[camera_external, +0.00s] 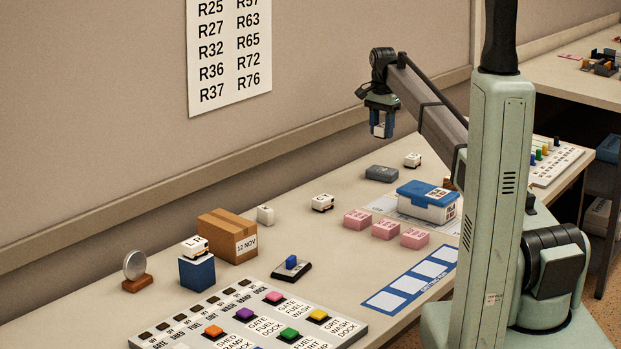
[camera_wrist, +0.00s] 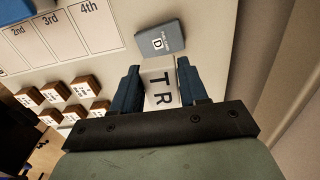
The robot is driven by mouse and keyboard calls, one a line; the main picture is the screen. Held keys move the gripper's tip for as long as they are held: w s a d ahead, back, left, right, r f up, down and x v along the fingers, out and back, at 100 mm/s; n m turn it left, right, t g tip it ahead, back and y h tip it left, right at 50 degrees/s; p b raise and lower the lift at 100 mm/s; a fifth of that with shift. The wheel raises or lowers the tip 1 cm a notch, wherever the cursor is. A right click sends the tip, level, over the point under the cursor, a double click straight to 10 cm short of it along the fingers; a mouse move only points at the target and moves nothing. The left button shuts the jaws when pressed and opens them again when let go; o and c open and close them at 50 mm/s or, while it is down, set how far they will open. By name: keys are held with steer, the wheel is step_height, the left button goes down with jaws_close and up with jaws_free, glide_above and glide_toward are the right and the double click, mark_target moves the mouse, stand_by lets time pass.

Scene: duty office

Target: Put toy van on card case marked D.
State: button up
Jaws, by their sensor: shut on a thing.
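My gripper (camera_external: 380,128) is raised above the back of the desk and shut on a white toy van (camera_external: 378,130). In the wrist view the van (camera_wrist: 160,88) sits between the two blue fingers, with dark letters T and R on its top. The card case marked D (camera_wrist: 162,40) is grey and lies flat on the desk just beyond the van in that view. In the external view the grey case (camera_external: 381,173) lies below my gripper, apart from the held van. Its top looks bare.
Other small white vans stand at the back right (camera_external: 412,160), mid-desk (camera_external: 322,202) and on a blue block (camera_external: 197,273). A blue-lidded white box (camera_external: 428,205) and pink blocks (camera_external: 385,229) stand in front of the case. A wall (camera_external: 330,60) runs behind the desk.

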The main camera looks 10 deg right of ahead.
mark_target(381, 170)
step_height(381, 170, down, 10)
steer(key=shift+r, duration=0.15)
stand_by(0.4)
steer(key=o, duration=1)
steer(key=shift+o, duration=0.2)
step_height(381, 170, up, 12)
steer(key=shift+s, duration=0.1)
